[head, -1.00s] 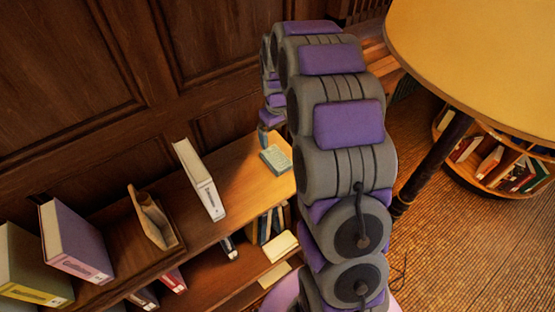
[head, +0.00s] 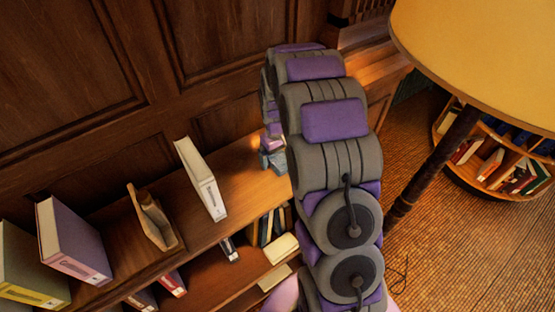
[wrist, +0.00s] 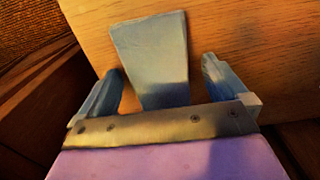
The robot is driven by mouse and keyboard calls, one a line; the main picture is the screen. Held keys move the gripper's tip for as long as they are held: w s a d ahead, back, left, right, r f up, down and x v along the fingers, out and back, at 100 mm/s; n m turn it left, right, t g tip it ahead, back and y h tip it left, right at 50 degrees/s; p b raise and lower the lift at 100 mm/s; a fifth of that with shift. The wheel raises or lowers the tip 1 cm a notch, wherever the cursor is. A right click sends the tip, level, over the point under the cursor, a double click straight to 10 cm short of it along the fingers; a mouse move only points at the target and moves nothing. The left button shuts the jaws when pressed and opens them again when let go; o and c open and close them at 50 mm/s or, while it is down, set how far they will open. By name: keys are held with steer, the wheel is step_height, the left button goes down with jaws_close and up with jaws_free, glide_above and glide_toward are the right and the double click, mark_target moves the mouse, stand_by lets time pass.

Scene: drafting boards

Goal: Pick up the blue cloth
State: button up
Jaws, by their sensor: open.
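The blue cloth (wrist: 150,45) is a flat, pale blue-grey piece on the wooden shelf top. In the wrist view it lies between the two fingers of my gripper (wrist: 162,68) and reaches past their tips. A gap shows on each side of it, and its near end is hidden by the gripper body. My gripper is open. In the head view my gripper (head: 274,160) is low over the right end of the shelf top and covers the place of the cloth.
The wooden shelf top (head: 240,185) carries a white binder (head: 203,180), a tan file holder (head: 153,218) and a purple binder (head: 75,245) to the left. A panelled wall (head: 150,65) stands behind. A lamp (head: 475,60) is on the right.

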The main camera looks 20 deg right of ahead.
mark_target(278, 157)
steer(key=shift+r, duration=0.1)
steer(key=shift+c, duration=0.8)
steer(key=shift+d, duration=0.15)
steer(key=c, duration=1)
steer(key=shift+r+p, duration=0.35)
steer(key=shift+r, duration=1.15)
steer(key=shift+s+r, duration=0.1)
steer(key=shift+r, duration=0.3)
steer(key=s, duration=0.5)
steer(key=s+a+p, duration=0.1)
steer(key=s, duration=0.4)
steer(key=s+r, duration=0.1)
steer(key=s, duration=0.4)
steer(key=shift+s+a+p, duration=0.15)
steer(key=shift+s+p, duration=0.2)
steer(key=shift+s, duration=0.05)
